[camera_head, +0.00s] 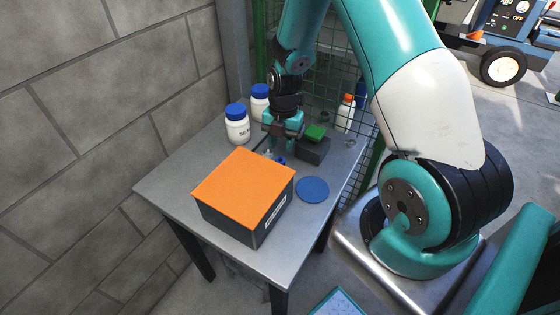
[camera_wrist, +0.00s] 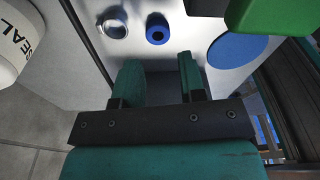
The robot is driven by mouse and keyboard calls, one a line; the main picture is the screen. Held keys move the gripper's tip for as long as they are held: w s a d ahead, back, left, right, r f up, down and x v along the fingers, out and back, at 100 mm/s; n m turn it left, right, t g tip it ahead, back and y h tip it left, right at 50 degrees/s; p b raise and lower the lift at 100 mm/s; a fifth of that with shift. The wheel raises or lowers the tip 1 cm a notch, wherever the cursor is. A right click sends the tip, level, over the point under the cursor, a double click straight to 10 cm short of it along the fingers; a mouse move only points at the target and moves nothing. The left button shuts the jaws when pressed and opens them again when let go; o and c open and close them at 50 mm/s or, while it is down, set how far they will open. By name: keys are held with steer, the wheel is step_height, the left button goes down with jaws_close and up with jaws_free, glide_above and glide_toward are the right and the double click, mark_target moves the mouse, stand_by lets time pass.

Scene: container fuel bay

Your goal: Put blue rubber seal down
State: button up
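The blue rubber seal (camera_head: 281,161) is a small dark blue ring on the grey table, just behind the orange-topped box. In the wrist view the seal (camera_wrist: 157,29) shows its dark hole, ahead of my fingertips and apart from them. My gripper (camera_head: 282,146) points down at the table close to the seal. In the wrist view my gripper (camera_wrist: 160,72) has its two teal fingers spread with nothing between them. A flat round blue disc (camera_head: 312,190) lies on the table to the right of the box and also shows in the wrist view (camera_wrist: 237,48).
The orange-topped box (camera_head: 242,185) fills the table's front middle. A metal ring (camera_wrist: 114,26) lies left of the seal. White bottles with blue caps (camera_head: 237,127) stand at the back left. A dark block with a green top (camera_head: 314,145) stands right of my gripper. Wire mesh (camera_head: 335,70) borders the back.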

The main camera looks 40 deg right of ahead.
mark_target(280, 160)
step_height(280, 160, down, 6)
steer(key=shift+a+r+p, duration=0.15)
steer(key=shift+p, duration=0.3)
steer(key=shift+c, duration=0.2)
steer(key=c, duration=0.6)
steer(key=shift+r, duration=0.1)
step_height(280, 160, up, 20)
steer(key=shift+a+f+b, duration=0.1)
steer(key=shift+b, duration=0.25)
